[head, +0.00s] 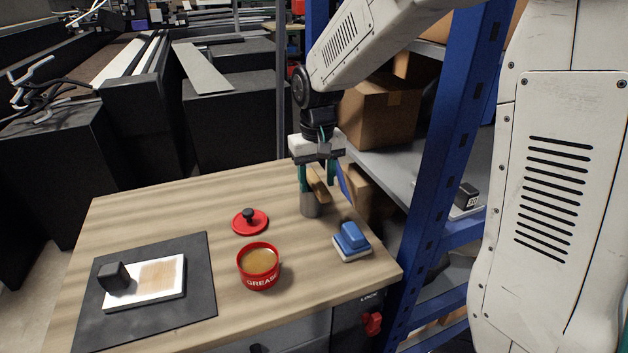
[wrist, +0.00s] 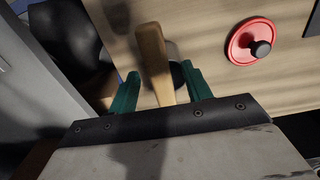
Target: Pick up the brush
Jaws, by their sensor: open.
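The brush shows as a wooden handle (head: 319,186) standing tilted at the far right of the table, above a small grey cylindrical holder (head: 309,207). Its bristles cannot be seen. My gripper (head: 317,187) points down over it with its green fingers apart. In the wrist view, the handle (wrist: 153,55) runs between the two open fingers of my gripper (wrist: 159,72). There is a visible gap to the right finger, and the handle does not look clamped.
A red grease tin (head: 259,268) and its red lid (head: 250,221) are on the wooden table. A blue-topped block (head: 351,240) sits near the right edge. A dark mat (head: 200,290) holds a white plate (head: 150,286). A blue rack post (head: 452,130) stands close at right.

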